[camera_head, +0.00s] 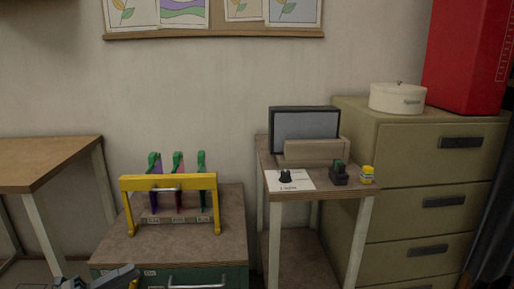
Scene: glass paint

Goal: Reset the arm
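My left gripper (122,276) shows at the bottom left edge, dark grey and partly cut off by the frame. It is in front of the green cabinet (210,277). Whether its fingers are open or shut is not clear, and a small yellow bit shows beside it. My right gripper is not in view. A yellow rack (170,183) stands on the cabinet top, with several green-topped tools (178,163) upright in it.
A beige drawer cabinet (438,160) stands right. A wooden table (45,165) is left.

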